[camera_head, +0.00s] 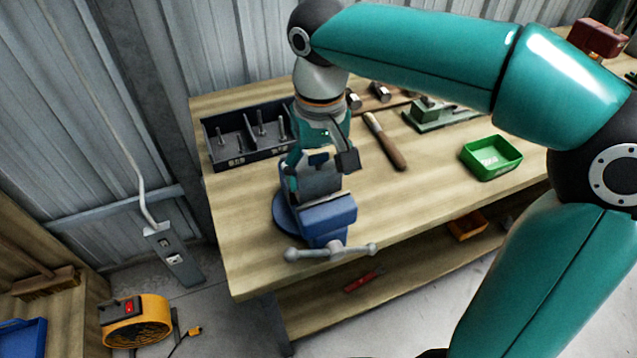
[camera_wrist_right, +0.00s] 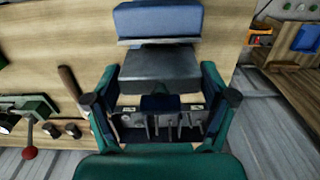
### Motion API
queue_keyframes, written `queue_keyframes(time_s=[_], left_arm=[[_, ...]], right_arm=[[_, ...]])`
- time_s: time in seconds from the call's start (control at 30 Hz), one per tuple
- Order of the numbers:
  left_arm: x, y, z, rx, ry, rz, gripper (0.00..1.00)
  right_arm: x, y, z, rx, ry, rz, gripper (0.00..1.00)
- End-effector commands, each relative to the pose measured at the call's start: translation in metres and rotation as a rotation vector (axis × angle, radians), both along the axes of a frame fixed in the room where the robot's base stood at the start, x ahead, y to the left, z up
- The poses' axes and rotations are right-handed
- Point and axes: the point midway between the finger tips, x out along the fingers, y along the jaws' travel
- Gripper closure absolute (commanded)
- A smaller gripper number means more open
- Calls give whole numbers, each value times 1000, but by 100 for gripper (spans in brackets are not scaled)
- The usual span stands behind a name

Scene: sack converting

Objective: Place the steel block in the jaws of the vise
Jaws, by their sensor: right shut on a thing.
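The blue vise (camera_head: 328,214) stands at the front edge of the workbench, its handle bar facing out. My right gripper (camera_head: 319,168) is over it, shut on the dark grey steel block (camera_head: 320,183). In the right wrist view the block (camera_wrist_right: 160,69) sits between the fingertips of the right gripper (camera_wrist_right: 160,80), beside the grey jaw face of the vise's front jaw (camera_wrist_right: 158,20). The block is over or between the jaws; I cannot tell whether it rests on the vise. The rear jaw is mostly hidden. My left gripper is not in view.
A black divided bin (camera_head: 240,150) with upright bolts stands behind and left of the vise. A wooden-handled tool (camera_head: 385,143) and a green tray (camera_head: 491,157) lie to the right. The workbench (camera_head: 430,210) is clear right of the vise.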

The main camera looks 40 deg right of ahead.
Motion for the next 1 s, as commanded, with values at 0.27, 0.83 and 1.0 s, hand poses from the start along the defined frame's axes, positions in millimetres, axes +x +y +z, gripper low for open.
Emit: queue_keyframes(time_s=[0.27, 0.83, 1.0], left_arm=[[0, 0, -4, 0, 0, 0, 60], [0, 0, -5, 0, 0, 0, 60], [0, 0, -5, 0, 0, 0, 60]], right_arm=[[0, 0, -30, 0, 0, -1, 74], [0, 0, -32, 0, 1, 0, 0], [0, 0, -32, 0, 1, 0, 0]])
